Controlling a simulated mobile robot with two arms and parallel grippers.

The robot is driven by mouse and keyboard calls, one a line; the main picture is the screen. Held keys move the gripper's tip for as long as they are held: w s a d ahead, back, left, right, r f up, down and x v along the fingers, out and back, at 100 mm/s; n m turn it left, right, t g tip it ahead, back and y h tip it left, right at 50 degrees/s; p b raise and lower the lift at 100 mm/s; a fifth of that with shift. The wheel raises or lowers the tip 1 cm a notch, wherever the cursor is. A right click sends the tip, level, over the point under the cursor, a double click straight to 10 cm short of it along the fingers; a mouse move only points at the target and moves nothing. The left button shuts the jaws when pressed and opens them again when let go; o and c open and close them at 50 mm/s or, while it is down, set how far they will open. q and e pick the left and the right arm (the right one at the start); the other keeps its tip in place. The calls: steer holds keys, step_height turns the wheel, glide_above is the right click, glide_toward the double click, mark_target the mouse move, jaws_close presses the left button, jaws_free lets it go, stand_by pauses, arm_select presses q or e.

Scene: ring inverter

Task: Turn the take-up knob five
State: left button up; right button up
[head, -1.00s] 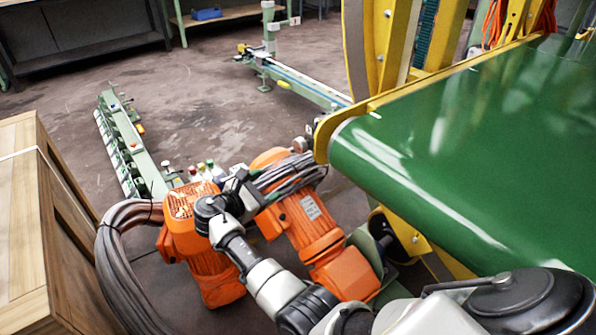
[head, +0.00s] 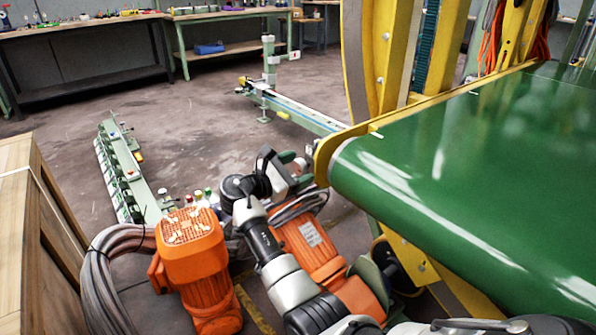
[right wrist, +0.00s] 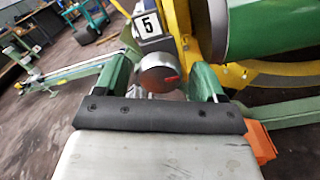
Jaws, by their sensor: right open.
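The take-up knob (right wrist: 158,72) is a round grey metal knob with a red mark on its right side. It sits below a plate with the number 5 (right wrist: 147,25) in the right wrist view. My right gripper (right wrist: 163,78) is open, with one green finger on each side of the knob in that view. I cannot tell whether the fingers reach around the knob or stop short of it. In the head view my right gripper (head: 295,168) is beside the near left corner of the green conveyor belt (head: 470,170). My left gripper is out of view.
Orange motors (head: 193,255) with thick grey cables stand below my right arm. A wooden crate (head: 45,240) is at the left. A green rail unit (head: 128,170) stands on the floor. Yellow frame parts (head: 372,60) rise behind the belt. Open floor lies beyond.

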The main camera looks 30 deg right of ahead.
steer(key=shift+d, duration=0.25)
steer(key=c, duration=0.9)
steer(key=shift+m, duration=0.3)
